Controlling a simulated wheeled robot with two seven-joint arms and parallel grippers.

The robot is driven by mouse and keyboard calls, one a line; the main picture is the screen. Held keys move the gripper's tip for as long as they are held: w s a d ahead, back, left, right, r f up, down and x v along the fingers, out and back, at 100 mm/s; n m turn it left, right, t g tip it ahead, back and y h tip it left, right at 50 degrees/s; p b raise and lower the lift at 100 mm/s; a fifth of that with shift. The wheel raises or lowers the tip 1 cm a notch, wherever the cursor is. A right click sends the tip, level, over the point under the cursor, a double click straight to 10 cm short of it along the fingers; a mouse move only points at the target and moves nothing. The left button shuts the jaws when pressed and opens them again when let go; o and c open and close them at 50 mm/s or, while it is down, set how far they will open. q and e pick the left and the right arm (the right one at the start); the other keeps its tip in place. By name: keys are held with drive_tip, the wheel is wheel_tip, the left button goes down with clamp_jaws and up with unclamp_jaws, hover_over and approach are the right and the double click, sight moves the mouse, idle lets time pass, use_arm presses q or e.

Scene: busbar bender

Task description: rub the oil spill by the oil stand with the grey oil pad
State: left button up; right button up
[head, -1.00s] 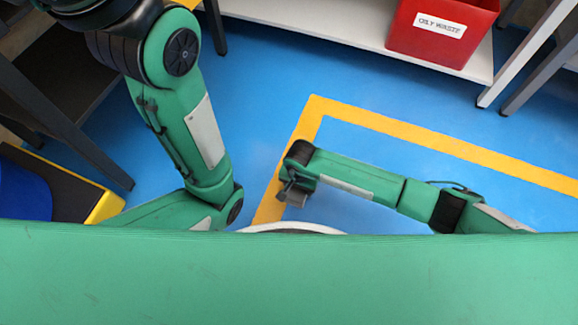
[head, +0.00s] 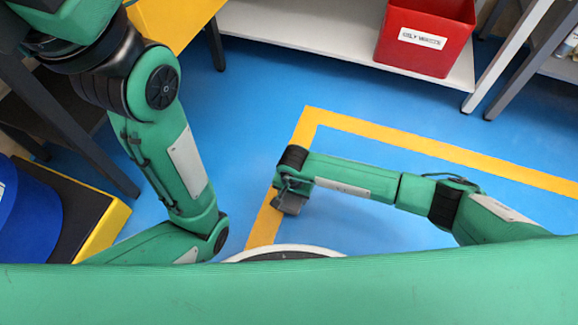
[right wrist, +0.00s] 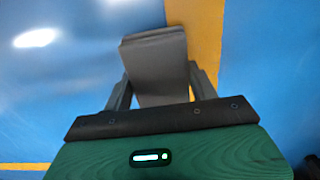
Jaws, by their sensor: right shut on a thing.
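My right gripper (head: 291,190) is low over the floor in the head view, shut on the grey oil pad (head: 291,204). In the right wrist view the pad (right wrist: 155,65) is a grey block held between the two dark fingers of the gripper (right wrist: 160,85), with blue floor and yellow line behind it. I cannot tell whether the pad touches the floor. My left arm comes in at the left, but its gripper does not show. No oil spill can be made out, and I cannot tell which thing is the oil stand.
A red bin (head: 426,50) labelled oily waste stands on a white shelf (head: 290,45) at the back. A yellow floor line (head: 420,148) crosses the blue floor. At the left are a blue rounded object (head: 28,215) on a black-and-yellow base (head: 95,228) and a yellow cabinet (head: 175,18).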

drive_tip(key=shift+r+p, duration=0.7)
drive_tip(key=shift+r, duration=0.75)
